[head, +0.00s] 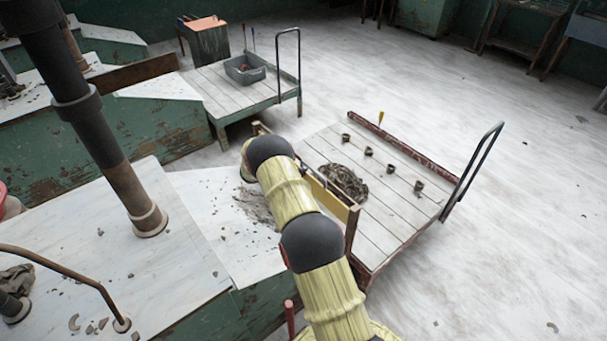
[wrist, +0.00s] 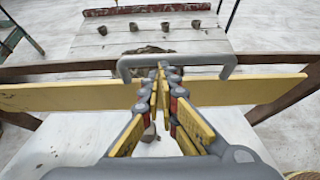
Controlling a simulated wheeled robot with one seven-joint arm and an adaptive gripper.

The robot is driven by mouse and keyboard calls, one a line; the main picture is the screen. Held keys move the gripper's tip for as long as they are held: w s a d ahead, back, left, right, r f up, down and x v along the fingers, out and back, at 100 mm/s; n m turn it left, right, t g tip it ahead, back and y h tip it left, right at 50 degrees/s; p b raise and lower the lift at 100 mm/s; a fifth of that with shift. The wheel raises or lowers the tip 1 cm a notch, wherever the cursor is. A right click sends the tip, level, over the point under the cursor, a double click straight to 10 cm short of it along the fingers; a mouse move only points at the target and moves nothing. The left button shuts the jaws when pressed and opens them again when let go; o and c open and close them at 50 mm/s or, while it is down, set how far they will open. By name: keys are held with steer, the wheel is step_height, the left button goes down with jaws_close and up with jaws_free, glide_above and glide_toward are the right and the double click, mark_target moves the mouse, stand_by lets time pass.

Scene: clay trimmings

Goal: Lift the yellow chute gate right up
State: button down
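The yellow chute gate (head: 335,203) stands across the end of the pale chute, partly hidden by my arm in the head view. In the wrist view the gate (wrist: 60,97) runs left to right as a yellow board between brown frame pieces. A grey handle (wrist: 125,66) rises from its middle. My gripper (wrist: 163,72) has its yellow fingers drawn together at the tips, at the middle of the handle, just below its top bar. I see nothing clearly pinched between them. Whether the tips touch the bar cannot be told. The head view hides the fingertips behind my arm.
The pale chute (head: 215,205) carries scattered clay trimmings. Beyond the gate stands a low plank cart (head: 395,215) with a clay heap (head: 345,182), several small pots and a metal push handle. Another cart (head: 205,90) holds a grey tub (head: 245,69). Open floor lies right.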

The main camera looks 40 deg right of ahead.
steer(key=s+v, duration=0.1)
steer(key=v, duration=0.9)
steer(key=shift+w+a, duration=0.35)
steer(key=shift+w, duration=0.15)
steer(key=shift+f, duration=0.2)
steer(key=s+a+f+m+g+y, duration=0.2)
steer(key=s+a+m+g+y, duration=0.15)
steer(key=s+a+m, duration=0.6)
steer(key=s+a+r+m+t+y, duration=0.2)
steer(key=s+a+r+t, duration=0.1)
steer(key=s+a+r, duration=0.6)
steer(key=s+a+r+m+t+y, duration=0.3)
steer(key=s+a+r, duration=0.6)
steer(key=r, duration=0.6)
steer(key=s+a+r+m+t+y, duration=0.2)
steer(key=s+a+r+t+y, duration=0.1)
steer(key=s+a+r, duration=0.6)
step_height(320, 180, up, 4)
steer(key=a+t, duration=0.1)
steer(key=a, duration=0.2)
steer(key=shift+s+f, duration=0.2)
steer(key=shift+s, duration=0.15)
